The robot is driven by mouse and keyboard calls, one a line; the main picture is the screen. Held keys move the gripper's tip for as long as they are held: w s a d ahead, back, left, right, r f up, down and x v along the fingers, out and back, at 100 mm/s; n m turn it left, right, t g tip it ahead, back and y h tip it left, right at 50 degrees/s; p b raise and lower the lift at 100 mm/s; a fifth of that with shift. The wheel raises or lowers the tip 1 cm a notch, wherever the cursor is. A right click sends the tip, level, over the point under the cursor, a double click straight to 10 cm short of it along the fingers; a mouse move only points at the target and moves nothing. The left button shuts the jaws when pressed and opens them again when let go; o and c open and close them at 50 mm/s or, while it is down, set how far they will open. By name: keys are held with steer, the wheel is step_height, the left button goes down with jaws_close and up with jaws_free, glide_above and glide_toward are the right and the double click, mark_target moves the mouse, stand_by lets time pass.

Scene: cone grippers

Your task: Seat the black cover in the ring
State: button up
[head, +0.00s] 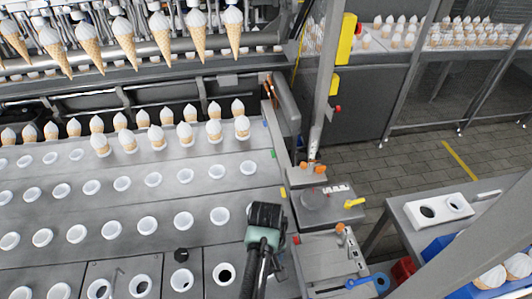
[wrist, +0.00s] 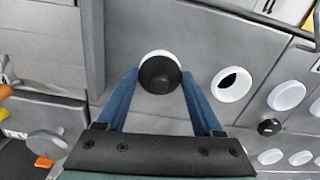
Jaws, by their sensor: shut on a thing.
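My gripper (wrist: 160,85) has its two blue fingers shut on a round black cover (wrist: 160,76), which sits between the fingertips in the wrist view. A white ring (wrist: 158,53) shows as a pale rim behind the cover's far edge. Whether the cover touches the ring or hovers above it I cannot tell. In the head view my gripper (head: 265,215) is over the right end of the grey ringed panels. Its fingertips, the held cover and the ring beneath are hidden there.
A white ring with a dark opening (wrist: 232,84) is beside the held cover. A small black knob (head: 181,254) lies among several rings on the panels. Ice cream cones (head: 213,130) stand in rows behind. A grey post (head: 325,90) rises right of the panels.

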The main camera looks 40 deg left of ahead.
steer(key=o, duration=0.9)
steer(key=shift+c, duration=0.2)
step_height(320, 180, up, 13)
stand_by(0.7)
